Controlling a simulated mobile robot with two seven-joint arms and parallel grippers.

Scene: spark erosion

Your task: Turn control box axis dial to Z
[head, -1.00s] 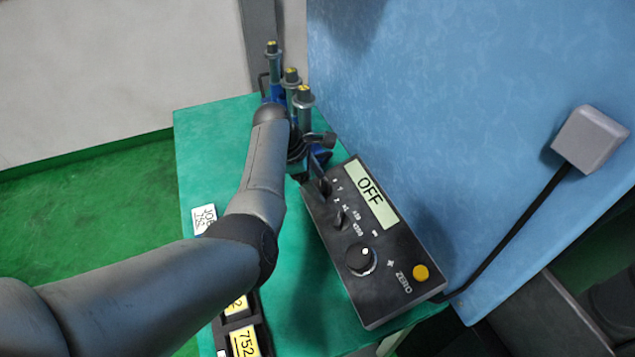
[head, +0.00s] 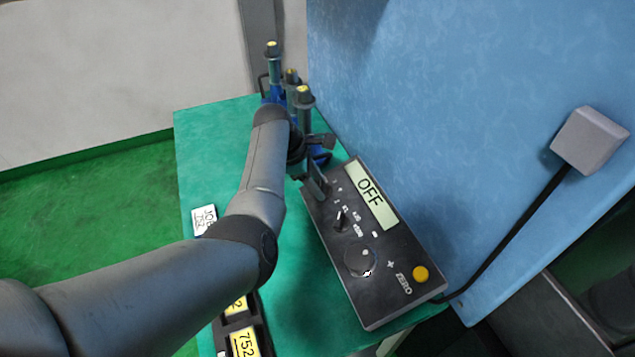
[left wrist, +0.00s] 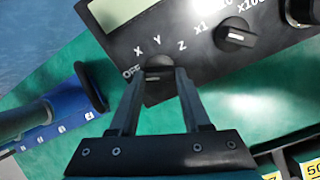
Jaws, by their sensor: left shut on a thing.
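The black control box (head: 385,262) lies on the green table, and its display (head: 371,196) reads OFF. In the left wrist view the axis dial (left wrist: 158,70) is a black knob with OFF, X, Y and Z marked around it. My left gripper (left wrist: 159,73) is shut on the axis dial, one finger on each side. In the head view my left gripper (head: 319,182) is at the box's far end and hides the dial. The dial's pointer is not clear. My right gripper is not in view.
The multiplier knob (left wrist: 235,33) sits beside the axis dial. A large round handwheel (head: 361,260) and a yellow ZERO button (head: 420,273) are nearer. Several blue-based bottle-like holders (head: 304,105) stand behind my gripper. A blue wall (head: 470,110) rises at right.

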